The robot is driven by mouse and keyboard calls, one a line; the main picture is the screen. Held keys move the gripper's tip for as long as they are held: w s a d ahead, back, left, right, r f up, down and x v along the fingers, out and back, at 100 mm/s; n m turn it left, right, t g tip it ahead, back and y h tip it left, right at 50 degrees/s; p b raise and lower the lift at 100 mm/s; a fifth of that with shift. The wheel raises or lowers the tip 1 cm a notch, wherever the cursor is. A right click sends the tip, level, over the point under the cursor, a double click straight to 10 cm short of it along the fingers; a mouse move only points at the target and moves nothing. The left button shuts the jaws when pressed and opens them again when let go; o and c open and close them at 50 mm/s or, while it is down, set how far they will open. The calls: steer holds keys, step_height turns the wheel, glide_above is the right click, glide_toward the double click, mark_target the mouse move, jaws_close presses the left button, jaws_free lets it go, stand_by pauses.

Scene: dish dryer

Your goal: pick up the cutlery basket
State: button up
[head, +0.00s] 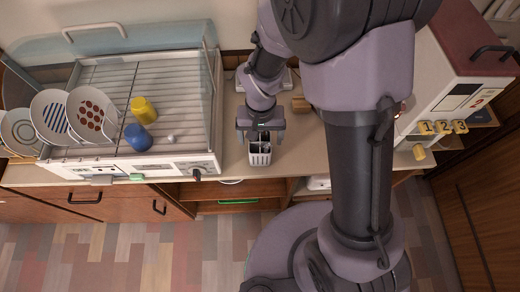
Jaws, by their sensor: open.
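The cutlery basket (260,157) is a small white slotted holder with dark openings on top. It stands on the beige counter near its front edge, right of the dish dryer. My gripper (260,137) is open, with its two fingers pointing down at the basket's top, one toward each side. I cannot tell whether the fingers touch the basket. My gripper and wrist hide part of the basket's back and upper edge.
The dish dryer (186,165) on the left holds several plates, a yellow cup (143,110) and a blue cup (139,138). Bare counter (235,172) shows around the basket.

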mark_target(260, 142)
step_height(260, 142, down, 4)
steer(key=shift+a+r+b, duration=0.1)
steer(key=shift+r+b, duration=0.1)
steer(key=shift+b, duration=0.35)
steer(key=shift+r, duration=0.1)
steer(key=c, duration=1.5)
steer(key=shift+o, duration=0.2)
